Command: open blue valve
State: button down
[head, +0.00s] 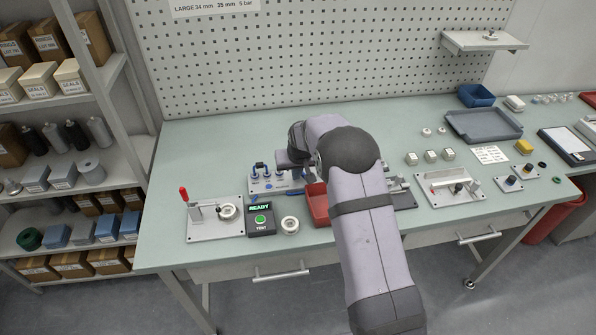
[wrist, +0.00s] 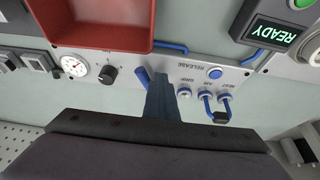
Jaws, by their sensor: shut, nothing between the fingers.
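The blue valve lever (wrist: 142,76) shows in the wrist view on a light grey air panel (wrist: 120,92), between a black knob (wrist: 111,75) and a blue RELEASE button (wrist: 215,73). It lies at a slant. My gripper (wrist: 160,78) is shut and empty, with its fingers over the panel just right of the lever. I cannot tell whether they touch it. In the head view the panel (head: 262,188) is partly covered by my arm, and the lever cannot be made out there.
A pressure gauge (wrist: 74,66) sits beside the knob. Ports with blue hoses lie right of the fingers. A red bin (wrist: 95,22) stands close to the panel. The READY test box (head: 261,219) and a red-handled clamp fixture (head: 214,230) stand nearby. The back left table is clear.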

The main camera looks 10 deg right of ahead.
jog(key=shift+w+d+r, duration=0.15)
jog(key=shift+w+d, duration=0.1)
jog(key=shift+d, duration=0.2)
jog(key=shift+s+d, duration=0.2)
jog(key=shift+d, duration=0.35)
dwell(0.4)
jog(key=shift+d, duration=0.35)
jog(key=shift+w+d, duration=0.15)
jog(key=shift+w, duration=0.05)
jog(key=shift+w+d, duration=0.1)
jog(key=shift+d, duration=0.05)
dwell(0.3)
jog(key=shift+d, duration=0.15)
